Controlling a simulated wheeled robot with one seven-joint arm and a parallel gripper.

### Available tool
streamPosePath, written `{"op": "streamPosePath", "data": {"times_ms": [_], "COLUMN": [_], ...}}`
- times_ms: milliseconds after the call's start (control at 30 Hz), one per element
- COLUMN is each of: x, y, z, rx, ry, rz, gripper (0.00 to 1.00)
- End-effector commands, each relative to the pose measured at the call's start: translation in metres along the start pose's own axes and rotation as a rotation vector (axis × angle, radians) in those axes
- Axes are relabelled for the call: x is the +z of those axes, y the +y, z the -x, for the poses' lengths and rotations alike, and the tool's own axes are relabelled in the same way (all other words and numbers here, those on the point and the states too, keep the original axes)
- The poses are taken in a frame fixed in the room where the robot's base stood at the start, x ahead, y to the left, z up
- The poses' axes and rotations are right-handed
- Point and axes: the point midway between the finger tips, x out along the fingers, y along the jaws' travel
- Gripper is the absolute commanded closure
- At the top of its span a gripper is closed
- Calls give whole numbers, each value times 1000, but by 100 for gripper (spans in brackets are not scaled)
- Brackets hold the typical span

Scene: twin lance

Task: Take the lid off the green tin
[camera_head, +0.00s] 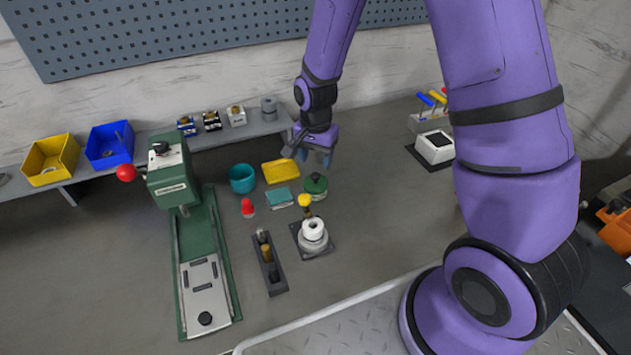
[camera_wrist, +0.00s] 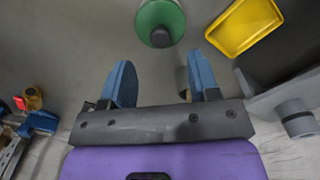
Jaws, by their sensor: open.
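The green tin (camera_head: 316,190) stands on the grey bench with its dark green lid on top. The lid has a small dark knob and also shows in the wrist view (camera_wrist: 160,20), near the top edge, where the tin is seen from above. My gripper (camera_wrist: 155,75) is open, its two blue fingers apart with nothing between them. In the head view my gripper (camera_head: 315,158) is above and a little behind the tin, apart from it. In the wrist view the lid lies beyond the fingertips.
A yellow tray (camera_head: 281,171), a teal bowl (camera_head: 242,178) and a teal box (camera_head: 279,198) stand left of the tin. A white round piece with a yellow knob (camera_head: 313,232) stands in front. A green press (camera_head: 190,230) is farther left. A shelf (camera_head: 262,125) runs behind.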

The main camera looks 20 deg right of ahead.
Motion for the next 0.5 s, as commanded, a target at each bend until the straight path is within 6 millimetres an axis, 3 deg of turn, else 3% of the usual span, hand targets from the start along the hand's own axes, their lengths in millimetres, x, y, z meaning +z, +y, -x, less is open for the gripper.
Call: {"op": "streamPosePath", "data": {"times_ms": [267, 500], "x": [0, 0], "y": [0, 0], "z": [-18, -49], "rx": [0, 1], "ry": [-1, -2], "rz": [0, 1], "gripper": [45, 45]}}
